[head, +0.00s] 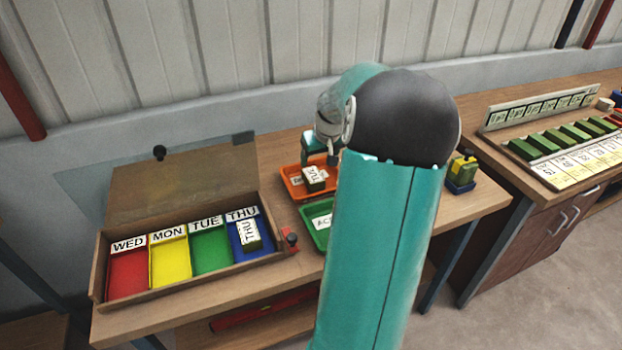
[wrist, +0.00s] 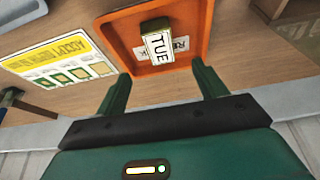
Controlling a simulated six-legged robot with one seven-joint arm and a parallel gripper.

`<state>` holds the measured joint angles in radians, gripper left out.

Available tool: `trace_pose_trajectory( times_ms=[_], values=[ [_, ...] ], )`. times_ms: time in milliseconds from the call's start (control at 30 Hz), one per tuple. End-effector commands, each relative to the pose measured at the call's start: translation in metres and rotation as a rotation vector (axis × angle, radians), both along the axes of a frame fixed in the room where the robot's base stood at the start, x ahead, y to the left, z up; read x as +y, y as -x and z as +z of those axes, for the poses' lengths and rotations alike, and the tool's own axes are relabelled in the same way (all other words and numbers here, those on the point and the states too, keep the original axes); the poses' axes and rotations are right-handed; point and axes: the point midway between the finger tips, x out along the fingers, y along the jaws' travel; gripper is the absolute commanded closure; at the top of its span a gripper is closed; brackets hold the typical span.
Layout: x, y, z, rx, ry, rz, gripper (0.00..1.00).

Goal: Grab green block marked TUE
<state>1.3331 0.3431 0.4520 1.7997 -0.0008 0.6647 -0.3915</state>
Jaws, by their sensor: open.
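The block marked TUE (head: 314,178) has a white lettered top and dark sides that look green. It lies in the orange tray (head: 287,181) and also shows in the wrist view (wrist: 157,42), where the tray's orange rim (wrist: 207,25) surrounds it. My gripper (head: 321,158) is open and above the tray; in the wrist view its two fingers (wrist: 160,76) point toward the block with a gap on both sides. Nothing is between the fingers. Part of the tray's right side is hidden by my arm in the head view.
A wooden box (head: 97,275) with an open lid has WED, MON, TUE and THU compartments; a THU block (head: 247,233) lies in the blue one. A green tray (head: 308,212) is in front of the orange tray. A printed sheet (wrist: 60,62) lies beside the orange tray.

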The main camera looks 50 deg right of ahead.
Motion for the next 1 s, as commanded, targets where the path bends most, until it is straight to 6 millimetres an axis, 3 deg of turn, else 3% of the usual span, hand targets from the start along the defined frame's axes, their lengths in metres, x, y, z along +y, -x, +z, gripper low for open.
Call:
trace_pose_trajectory(
  times_ms=[100, 300, 467, 800, 1000],
  values=[
    [-0.003, -0.009, -0.025, 0.001, -0.004, 0.002, 0.29],
    [-0.009, -0.02, -0.053, 0.001, -0.002, 0.005, 0.29],
    [-0.011, -0.024, -0.062, 0.0, -0.001, 0.003, 0.29],
    [-0.023, -0.04, -0.101, 0.001, -0.001, 0.004, 0.29],
    [-0.024, -0.041, -0.104, 0.0, 0.0, 0.003, 0.29]
  ],
)
